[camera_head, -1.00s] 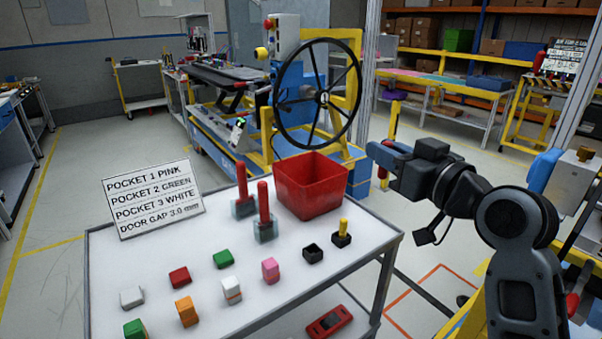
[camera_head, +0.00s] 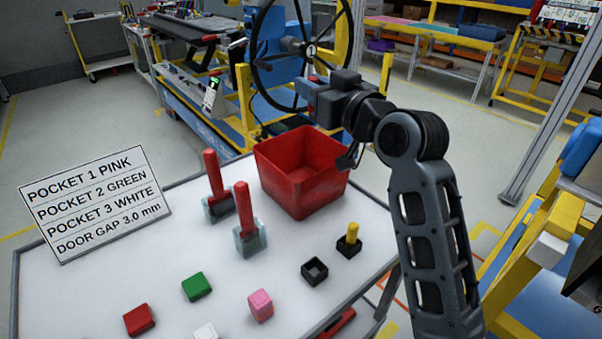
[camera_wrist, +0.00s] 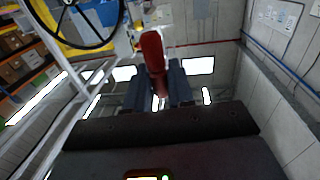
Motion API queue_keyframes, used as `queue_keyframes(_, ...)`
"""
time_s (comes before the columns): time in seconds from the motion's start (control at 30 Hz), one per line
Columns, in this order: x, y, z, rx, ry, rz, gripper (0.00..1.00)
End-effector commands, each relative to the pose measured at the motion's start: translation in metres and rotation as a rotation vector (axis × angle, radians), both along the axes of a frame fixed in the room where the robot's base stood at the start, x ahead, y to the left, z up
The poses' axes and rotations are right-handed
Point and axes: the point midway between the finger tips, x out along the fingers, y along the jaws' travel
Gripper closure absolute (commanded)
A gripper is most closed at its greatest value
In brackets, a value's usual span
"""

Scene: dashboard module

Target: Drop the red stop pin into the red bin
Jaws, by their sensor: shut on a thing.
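The red bin (camera_head: 285,178) stands open on the back right of the white table. My gripper (camera_head: 306,92) is in the picture just above the bin's far rim; its height and exact depth over the bin are unclear. In the wrist view a red pin (camera_wrist: 153,50) sits between the two dark fingers, and my gripper (camera_wrist: 158,85) is shut on it. In the head view the held pin is barely visible. Two other red pins, one at the back (camera_head: 213,172) and one nearer (camera_head: 244,205), stand upright in clear-sided holders left of the bin.
A yellow peg in a black block (camera_head: 349,240) and an empty black socket (camera_head: 314,270) stand in front of the bin. Green (camera_head: 197,287), pink (camera_head: 261,305) and red (camera_head: 139,320) blocks lie nearer. A sign (camera_head: 95,203) stands left. A handwheel (camera_head: 262,60) rises behind the bin.

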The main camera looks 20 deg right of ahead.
Motion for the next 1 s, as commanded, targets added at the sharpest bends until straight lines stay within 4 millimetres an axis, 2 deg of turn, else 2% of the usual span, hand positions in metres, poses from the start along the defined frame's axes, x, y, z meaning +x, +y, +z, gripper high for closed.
queue_keyframes(0.03, 0.000, 0.000, -0.010, 0.000, 0.001, 0.000, 1.00)
queue_keyframes(0.33, 0.000, 0.000, -0.043, -0.001, 0.002, 0.000, 1.00)
queue_keyframes(0.47, 0.000, 0.000, -0.049, -0.001, 0.001, 0.000, 1.00)
queue_keyframes(0.73, 0.000, 0.000, -0.049, -0.001, 0.000, 0.000, 1.00)
queue_keyframes(0.77, 0.000, 0.000, -0.049, -0.001, 0.000, 0.000, 0.76)
queue_keyframes(1.0, 0.000, 0.000, -0.049, -0.001, 0.000, 0.000, 0.53)
